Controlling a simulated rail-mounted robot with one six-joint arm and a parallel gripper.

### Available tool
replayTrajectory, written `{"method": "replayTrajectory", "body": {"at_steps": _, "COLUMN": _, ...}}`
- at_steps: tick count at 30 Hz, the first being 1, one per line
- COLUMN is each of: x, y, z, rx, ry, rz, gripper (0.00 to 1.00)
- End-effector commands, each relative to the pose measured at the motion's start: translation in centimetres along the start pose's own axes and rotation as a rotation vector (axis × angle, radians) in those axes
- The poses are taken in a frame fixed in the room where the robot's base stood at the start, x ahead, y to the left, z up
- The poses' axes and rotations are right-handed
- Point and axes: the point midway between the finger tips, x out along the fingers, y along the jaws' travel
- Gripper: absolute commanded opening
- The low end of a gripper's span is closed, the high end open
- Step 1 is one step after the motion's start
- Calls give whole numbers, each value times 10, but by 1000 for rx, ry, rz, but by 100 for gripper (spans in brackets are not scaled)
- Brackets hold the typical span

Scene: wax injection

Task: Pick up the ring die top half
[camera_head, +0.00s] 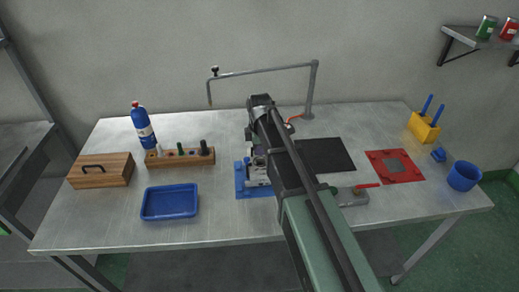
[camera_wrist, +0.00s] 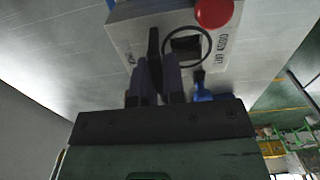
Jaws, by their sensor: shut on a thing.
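The ring die top half (camera_wrist: 130,28) appears in the wrist view as a pale metal block with a black ring outline, a dark square, lettering and a red knob. My gripper (camera_wrist: 157,65) is shut on a dark upright piece on it, seemingly its handle. In the head view, my arm hides most of the gripper. A silvery block (camera_head: 256,174) shows there beside my arm, over a blue fixture (camera_head: 241,190). I cannot tell whether the top half touches what is below it.
A blue tray (camera_head: 170,216), wooden box (camera_head: 101,183), wooden rack (camera_head: 163,164) and blue bottle (camera_head: 143,126) stand left. A black mat (camera_head: 328,155), red plate (camera_head: 408,167), red-handled clamp (camera_head: 352,199) and blue cup (camera_head: 464,177) are right. A pipe frame (camera_head: 312,90) rises behind.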

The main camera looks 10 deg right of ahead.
Motion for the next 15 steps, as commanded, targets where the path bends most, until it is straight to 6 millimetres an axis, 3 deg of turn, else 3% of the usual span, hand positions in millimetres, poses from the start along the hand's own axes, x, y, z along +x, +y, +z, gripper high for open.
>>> {"method": "replayTrajectory", "body": {"at_steps": 15, "x": -147, "y": 0, "z": 0, "rx": 0, "ry": 0, "rz": -1, "gripper": 0}}
